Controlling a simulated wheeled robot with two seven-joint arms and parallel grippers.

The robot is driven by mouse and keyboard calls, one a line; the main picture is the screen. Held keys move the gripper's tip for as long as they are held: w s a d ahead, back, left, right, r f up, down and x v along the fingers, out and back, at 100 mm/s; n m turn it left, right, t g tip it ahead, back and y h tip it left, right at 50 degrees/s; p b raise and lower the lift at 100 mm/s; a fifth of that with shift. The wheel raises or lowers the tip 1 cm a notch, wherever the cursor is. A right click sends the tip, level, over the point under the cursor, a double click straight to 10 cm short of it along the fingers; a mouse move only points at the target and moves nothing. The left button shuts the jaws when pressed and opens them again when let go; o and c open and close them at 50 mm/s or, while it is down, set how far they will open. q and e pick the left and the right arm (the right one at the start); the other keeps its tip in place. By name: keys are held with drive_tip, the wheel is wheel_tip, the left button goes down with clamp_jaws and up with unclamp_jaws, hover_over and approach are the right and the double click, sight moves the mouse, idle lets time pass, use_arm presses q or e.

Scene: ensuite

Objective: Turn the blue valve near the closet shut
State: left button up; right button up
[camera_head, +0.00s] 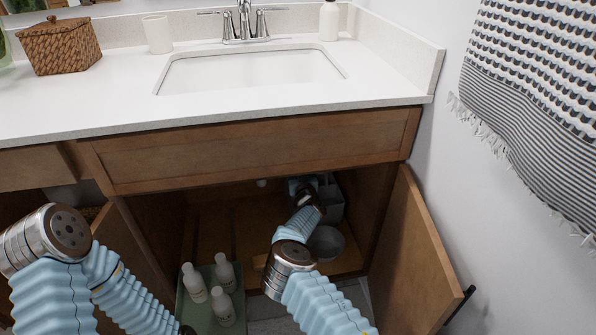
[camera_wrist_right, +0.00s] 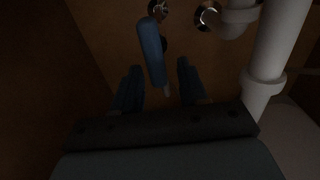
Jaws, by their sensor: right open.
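The blue valve handle (camera_wrist_right: 151,48) is a long lever in the dim right wrist view, mounted near a metal fitting on the cabinet's back wall. My right gripper (camera_wrist_right: 160,68) is open, its two dark fingers pointing at the wall. The lever's lower end appears between the fingers, nearer the left one; I cannot tell whether they touch. In the head view my right arm reaches into the open cabinet under the sink, and its gripper (camera_head: 303,187) is deep inside, mostly in shadow. The valve cannot be made out there. My left arm is at the lower left; its fingers are not visible.
A white drain pipe (camera_wrist_right: 276,50) stands close right of my right gripper. A round metal fitting (camera_wrist_right: 208,15) is beside the lever. Open cabinet door (camera_head: 418,262) is right of my arm. A green tray (camera_head: 199,312) with several bottles and a grey bowl (camera_head: 326,243) are below.

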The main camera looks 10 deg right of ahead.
clamp_jaws()
drive_tip(key=shift+d+m, duration=0.1)
drive_tip(key=shift+m, duration=0.2)
drive_tip(key=d+f+m, duration=0.1)
drive_tip(key=m, duration=0.4)
drive_tip(key=d+f+m+p, duration=0.1)
drive_tip(key=m, duration=0.5)
drive_tip(key=f+m+p, duration=0.1)
drive_tip(key=m, duration=0.5)
drive_tip(key=shift+d, duration=0.4)
drive_tip(key=shift+m, duration=0.3)
